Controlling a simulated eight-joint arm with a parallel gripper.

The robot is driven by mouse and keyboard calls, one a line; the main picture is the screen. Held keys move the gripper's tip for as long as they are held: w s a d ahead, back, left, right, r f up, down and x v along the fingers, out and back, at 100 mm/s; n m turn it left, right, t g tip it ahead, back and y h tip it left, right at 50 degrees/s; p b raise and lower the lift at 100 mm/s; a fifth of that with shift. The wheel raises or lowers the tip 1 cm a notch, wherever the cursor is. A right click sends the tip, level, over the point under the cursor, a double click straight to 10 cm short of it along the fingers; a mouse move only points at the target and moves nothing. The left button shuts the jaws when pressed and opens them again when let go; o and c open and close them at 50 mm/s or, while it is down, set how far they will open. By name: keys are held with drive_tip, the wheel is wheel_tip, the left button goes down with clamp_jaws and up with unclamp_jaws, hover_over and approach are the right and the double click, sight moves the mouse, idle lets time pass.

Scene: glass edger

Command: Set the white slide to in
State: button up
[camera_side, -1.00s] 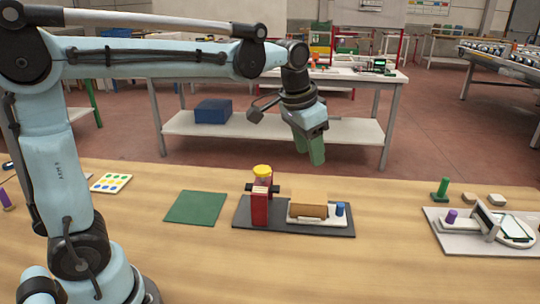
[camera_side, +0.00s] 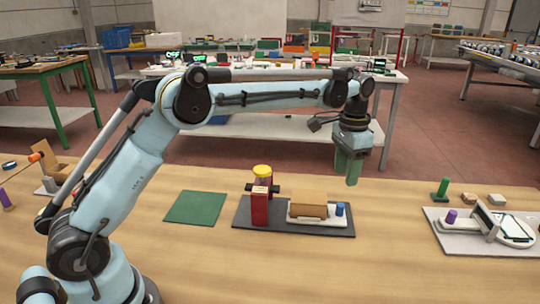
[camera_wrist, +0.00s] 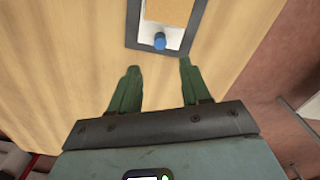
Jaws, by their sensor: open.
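The glass edger stands on a dark base plate (camera_side: 250,221) in the middle of the table. The white slide (camera_side: 297,220) lies on the right part of that plate, with a brown block (camera_side: 309,205) on it and a blue knob (camera_side: 340,209) at its right end. In the wrist view the blue knob (camera_wrist: 160,41) and the white slide (camera_wrist: 175,30) show beyond my fingertips. A red block (camera_side: 260,207) and a yellow-topped post (camera_side: 262,171) stand left of the slide. My gripper (camera_side: 348,175) is open and empty, above and behind the knob, apart from it.
A green mat (camera_side: 195,207) lies left of the edger. Another fixture (camera_side: 470,238) with a purple knob stands at the right, with a green post (camera_side: 441,190) and small blocks behind it. The wood between the edger and that fixture is clear.

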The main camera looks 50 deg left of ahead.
sight(340, 204)
wheel_tip(340, 204, down, 10)
idle(0.4)
drive_tip(key=shift+c, duration=0.4)
clamp_jaws()
